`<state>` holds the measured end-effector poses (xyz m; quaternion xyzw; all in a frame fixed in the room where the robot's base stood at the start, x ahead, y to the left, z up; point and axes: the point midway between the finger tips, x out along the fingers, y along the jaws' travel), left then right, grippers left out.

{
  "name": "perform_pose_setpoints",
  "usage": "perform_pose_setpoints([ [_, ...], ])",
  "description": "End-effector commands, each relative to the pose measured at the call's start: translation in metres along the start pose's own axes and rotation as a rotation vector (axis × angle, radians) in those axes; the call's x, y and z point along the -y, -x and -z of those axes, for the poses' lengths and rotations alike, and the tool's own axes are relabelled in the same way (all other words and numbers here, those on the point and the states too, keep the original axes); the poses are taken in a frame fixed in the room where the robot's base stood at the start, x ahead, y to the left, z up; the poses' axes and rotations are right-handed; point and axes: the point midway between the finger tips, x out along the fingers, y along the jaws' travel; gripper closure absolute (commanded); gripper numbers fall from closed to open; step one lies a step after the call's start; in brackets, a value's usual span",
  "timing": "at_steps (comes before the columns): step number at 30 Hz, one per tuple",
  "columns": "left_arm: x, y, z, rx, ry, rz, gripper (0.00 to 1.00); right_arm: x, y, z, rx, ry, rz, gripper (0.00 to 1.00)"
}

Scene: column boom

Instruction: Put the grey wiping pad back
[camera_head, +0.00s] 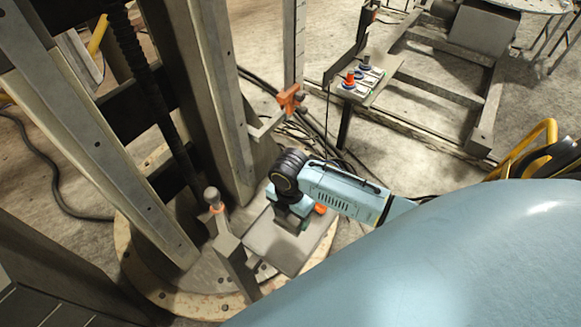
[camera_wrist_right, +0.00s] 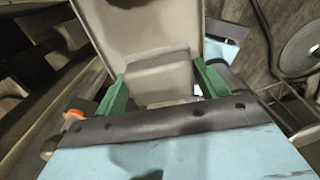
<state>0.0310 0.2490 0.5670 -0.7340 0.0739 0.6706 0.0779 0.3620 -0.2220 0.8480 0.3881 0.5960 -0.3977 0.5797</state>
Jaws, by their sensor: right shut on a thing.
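My right gripper (camera_head: 291,218) reaches in from the right and points down over a flat grey plate (camera_head: 268,246) by the column's foot. In the right wrist view its two green fingers (camera_wrist_right: 162,88) stand on either side of a grey block, the wiping pad (camera_wrist_right: 160,72), and are shut on it. The broad grey plate also shows just beyond the block (camera_wrist_right: 140,25). I cannot tell whether pad and plate touch. In the head view my gripper mostly hides the pad. My left gripper is not in view.
Upright metal posts (camera_head: 215,90) stand close left of the gripper. An orange-handled clamp (camera_head: 290,99) juts out above it, and an orange-collared post (camera_head: 214,200) stands left of the plate. A small shelf (camera_head: 352,92) holds red and blue items. Cables lie on the floor.

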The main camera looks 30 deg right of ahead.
Motion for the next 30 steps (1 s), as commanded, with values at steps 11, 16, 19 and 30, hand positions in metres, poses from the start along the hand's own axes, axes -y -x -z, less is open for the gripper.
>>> perform_pose_setpoints([
  [11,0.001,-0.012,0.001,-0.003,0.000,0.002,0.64,-0.001,-0.056,0.000,0.000,0.001,0.001,0.46],
  [16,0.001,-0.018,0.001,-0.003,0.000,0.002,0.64,-0.002,-0.081,-0.001,0.001,0.001,0.002,0.46],
  [19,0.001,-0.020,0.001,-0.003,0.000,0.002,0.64,-0.002,-0.088,0.000,0.001,0.003,0.000,0.46],
  [30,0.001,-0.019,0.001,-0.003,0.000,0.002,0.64,-0.002,-0.088,-0.001,0.002,0.004,0.001,0.06],
])
